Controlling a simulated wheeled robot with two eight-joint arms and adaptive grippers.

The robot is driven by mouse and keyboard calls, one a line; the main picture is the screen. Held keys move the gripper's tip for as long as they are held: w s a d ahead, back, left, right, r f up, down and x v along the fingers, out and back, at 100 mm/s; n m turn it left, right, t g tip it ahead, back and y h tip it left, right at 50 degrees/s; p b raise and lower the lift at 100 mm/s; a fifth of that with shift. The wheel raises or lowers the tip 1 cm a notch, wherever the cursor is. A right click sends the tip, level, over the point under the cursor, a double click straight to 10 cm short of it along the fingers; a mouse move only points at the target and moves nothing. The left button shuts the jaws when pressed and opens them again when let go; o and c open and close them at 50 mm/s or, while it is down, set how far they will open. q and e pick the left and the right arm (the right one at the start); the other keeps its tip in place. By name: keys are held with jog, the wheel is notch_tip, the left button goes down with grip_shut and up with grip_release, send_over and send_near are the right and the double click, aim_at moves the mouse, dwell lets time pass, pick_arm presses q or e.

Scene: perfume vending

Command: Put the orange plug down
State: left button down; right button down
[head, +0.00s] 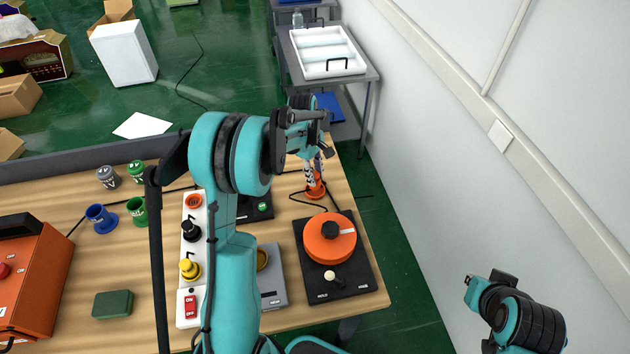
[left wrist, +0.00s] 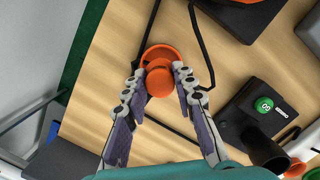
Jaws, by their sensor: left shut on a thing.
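The orange plug (head: 315,190) is near the right far part of the wooden table, with a wide flange at its lower end. My left gripper (head: 315,172) points down at it, and its fingers are shut on it. In the left wrist view, the plug (left wrist: 159,82) sits between the two fingertips. Its round flange is beyond them, over bare wood; I cannot tell whether it touches the table. My right gripper (head: 478,288) is at the lower right, beyond the table edge; its fingers cannot be made out.
A black base with an orange round dial (head: 330,238) stands just in front of the plug. A white strip (head: 188,270) holds coloured knobs. A black cable (head: 290,198) lies near the plug.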

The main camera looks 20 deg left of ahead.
pick_arm(q)
notch_tip(320, 180, down, 3)
jog(key=shift+r, duration=0.15)
jog(key=shift+b, duration=0.4)
jog(key=c, duration=1.2)
grip_release()
